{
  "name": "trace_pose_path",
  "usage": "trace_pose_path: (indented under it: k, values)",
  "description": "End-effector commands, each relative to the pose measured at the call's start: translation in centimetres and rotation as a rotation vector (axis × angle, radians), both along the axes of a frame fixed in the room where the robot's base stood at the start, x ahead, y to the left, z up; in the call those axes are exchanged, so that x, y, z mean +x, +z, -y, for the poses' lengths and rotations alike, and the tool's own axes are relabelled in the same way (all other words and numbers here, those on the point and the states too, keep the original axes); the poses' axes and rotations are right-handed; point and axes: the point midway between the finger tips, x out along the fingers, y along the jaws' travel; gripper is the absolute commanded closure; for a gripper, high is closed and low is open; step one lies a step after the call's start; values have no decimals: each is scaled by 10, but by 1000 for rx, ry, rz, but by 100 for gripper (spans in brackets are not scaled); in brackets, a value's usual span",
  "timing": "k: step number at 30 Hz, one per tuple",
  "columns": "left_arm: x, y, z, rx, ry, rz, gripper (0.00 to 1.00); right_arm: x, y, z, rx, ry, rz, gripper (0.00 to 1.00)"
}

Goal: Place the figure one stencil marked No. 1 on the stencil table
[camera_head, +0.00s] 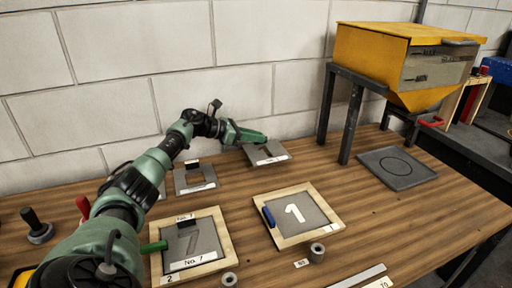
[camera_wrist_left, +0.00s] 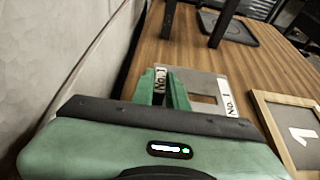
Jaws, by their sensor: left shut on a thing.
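The No. 1 stencil (camera_head: 270,155) is a grey plate with a cut-out at the back of the wooden table (camera_head: 345,205), near the wall. In the left wrist view its plate (camera_wrist_left: 213,82) carries a white "No. 1" label, and an upright tab (camera_wrist_left: 159,80) also reads "No. 1". My left gripper (camera_head: 245,136) is shut on this tab; its green fingers also show in the left wrist view (camera_wrist_left: 172,90). Whether the plate touches the table is hard to tell. My right gripper is not in view.
A frame (camera_head: 312,240) with a white figure 1 and a frame (camera_head: 226,243) with a No. 7 stencil lie in front. Another stencil (camera_head: 209,187) lies left. A yellow hopper (camera_head: 365,45) stands at back right over a dark plate (camera_head: 396,178). Bare wood lies between.

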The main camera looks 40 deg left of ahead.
Motion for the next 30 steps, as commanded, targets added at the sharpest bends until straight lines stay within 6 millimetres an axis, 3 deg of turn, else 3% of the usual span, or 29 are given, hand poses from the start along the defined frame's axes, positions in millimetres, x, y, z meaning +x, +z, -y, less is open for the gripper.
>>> trace_pose_path:
  k: [9, 21, 22, 24, 30]
  values:
    - [0, -41, 1, -2, 0, -1, 100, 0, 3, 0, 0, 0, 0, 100]
    - [0, -46, 0, 0, 0, 0, 100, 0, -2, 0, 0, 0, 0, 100]
    - [0, -46, 0, 0, 0, -1, 83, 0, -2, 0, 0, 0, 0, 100]
    - [0, -45, 0, 1, 0, -2, 64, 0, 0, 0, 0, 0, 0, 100]
    - [0, -45, 0, 0, -1, -1, 64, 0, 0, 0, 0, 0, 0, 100]
